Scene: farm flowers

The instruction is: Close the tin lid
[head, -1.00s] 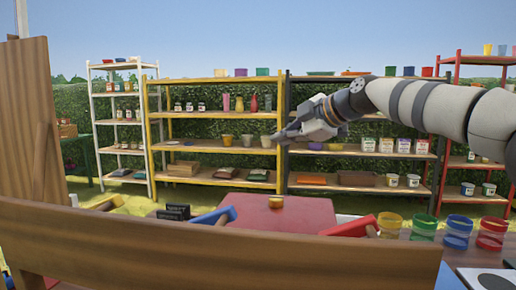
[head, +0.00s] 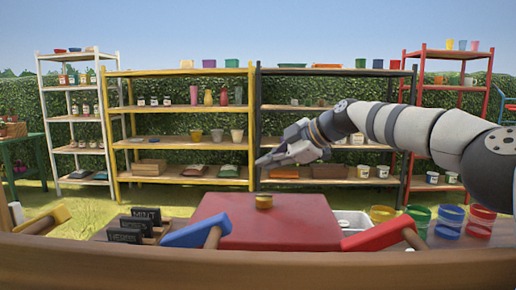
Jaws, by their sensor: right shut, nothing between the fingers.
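A small round yellow-brown container (head: 264,201), which looks like the tin, sits on a flat red surface (head: 275,228) in the middle of the head view. It is too small to tell whether its lid is open or closed. My right gripper (head: 258,163) reaches in from the right, above the red surface in the picture. Its fingers are shut, empty and apart from the container, pointing left and slightly down. My left gripper is not in view.
A brown wooden edge (head: 250,262) crosses the foreground and hides the near table. Blue (head: 192,232) and red (head: 378,236) tools flank the red surface. Dark signs (head: 125,235) stand left; coloured jars, including a blue one (head: 447,222), stand right. Shelves line the hedge behind.

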